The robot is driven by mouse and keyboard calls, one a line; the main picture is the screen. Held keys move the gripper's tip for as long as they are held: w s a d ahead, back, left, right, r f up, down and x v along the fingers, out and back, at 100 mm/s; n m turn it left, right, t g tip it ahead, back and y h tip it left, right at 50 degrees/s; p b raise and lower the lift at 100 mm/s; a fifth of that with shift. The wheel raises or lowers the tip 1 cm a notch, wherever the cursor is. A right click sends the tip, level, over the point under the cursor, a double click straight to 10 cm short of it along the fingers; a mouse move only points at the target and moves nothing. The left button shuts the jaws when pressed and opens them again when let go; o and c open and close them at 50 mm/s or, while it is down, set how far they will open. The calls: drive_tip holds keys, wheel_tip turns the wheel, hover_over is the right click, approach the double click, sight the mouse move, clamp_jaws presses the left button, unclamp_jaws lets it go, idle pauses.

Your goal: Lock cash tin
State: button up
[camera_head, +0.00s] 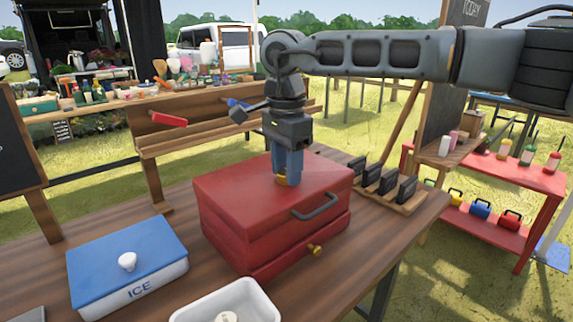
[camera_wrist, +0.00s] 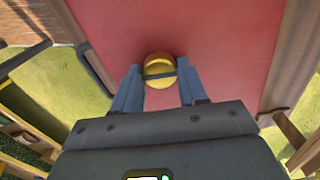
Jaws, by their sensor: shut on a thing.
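The red cash tin (camera_head: 262,197) stands on the wooden table with its lid down. My gripper (camera_head: 288,178) points straight down over the tin's top. Its blue fingers are shut on a round gold knob (camera_wrist: 159,67) on the top face, also seen in the wrist view between the fingertips (camera_wrist: 160,78). A dark line crosses the gold knob. The fingers hide part of the knob in the head view.
A blue-lidded ice box (camera_head: 125,255) stands left of the tin, and a white tub (camera_head: 226,305) in front. A wooden rack with dark card-like items (camera_head: 384,185) is close on the right. Bare table (camera_head: 200,215) lies between the ice box and the tin.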

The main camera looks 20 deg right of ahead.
drive_tip(key=shift+n, duration=0.5)
drive_tip(key=o, duration=1.1)
drive_tip(key=shift+c, duration=0.2)
wheel_tip(320, 180, up, 8)
drive_tip(key=shift+f, duration=0.1)
